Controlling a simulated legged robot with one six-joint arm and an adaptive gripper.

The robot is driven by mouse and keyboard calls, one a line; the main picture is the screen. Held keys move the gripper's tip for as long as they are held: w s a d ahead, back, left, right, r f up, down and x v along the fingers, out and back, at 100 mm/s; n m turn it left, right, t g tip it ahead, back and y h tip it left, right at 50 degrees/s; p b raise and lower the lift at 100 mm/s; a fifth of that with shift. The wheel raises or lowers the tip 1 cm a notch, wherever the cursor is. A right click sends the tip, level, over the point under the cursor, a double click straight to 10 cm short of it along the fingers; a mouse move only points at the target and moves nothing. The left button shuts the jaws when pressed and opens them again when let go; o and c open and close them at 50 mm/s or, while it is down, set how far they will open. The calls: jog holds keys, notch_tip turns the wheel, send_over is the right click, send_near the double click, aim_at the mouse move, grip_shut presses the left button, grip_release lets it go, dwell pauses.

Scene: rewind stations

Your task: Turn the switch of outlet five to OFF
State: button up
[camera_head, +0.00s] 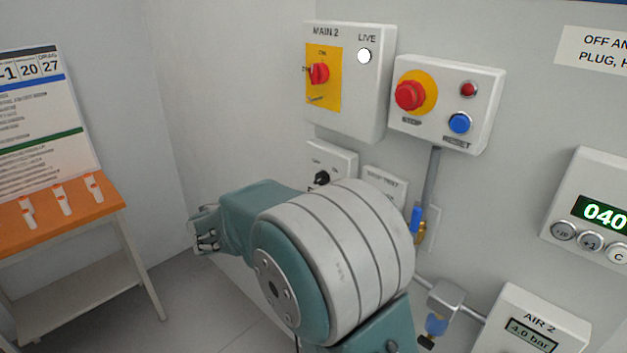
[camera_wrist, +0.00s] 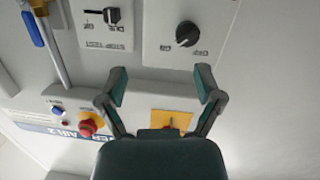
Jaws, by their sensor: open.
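A small white box with a black rotary knob (camera_head: 322,178) is on the wall below the MAIN 2 box, partly covered by my arm. Nothing lies between the fingertips. In the head view my arm hides much of this area.
The MAIN 2 box (camera_head: 375,100) has a red switch on yellow and a lit LIVE lamp. Right of it is a stop box (camera_head: 485,115) with red and blue buttons. A blue-handled valve (camera_head: 416,219), counter (camera_head: 590,165) and AIR 2 panel (camera_head: 535,315) are further right. An orange-topped table (camera_head: 105,208) stands left.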

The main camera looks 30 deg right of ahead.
aim_at(316, 180)
jog(key=shift+m+t+h, duration=0.5)
jog(key=shift+t+h, duration=0.1)
jog(key=shift+t, duration=0.2)
jog(key=w+d, duration=0.2)
jog(key=d, duration=0.1)
jog(key=w+d, duration=0.5)
jog(key=shift+d+f, duration=0.15)
jog(key=shift+d, duration=0.15)
jog(key=shift+a, duration=0.1)
jog(key=c, duration=1.2)
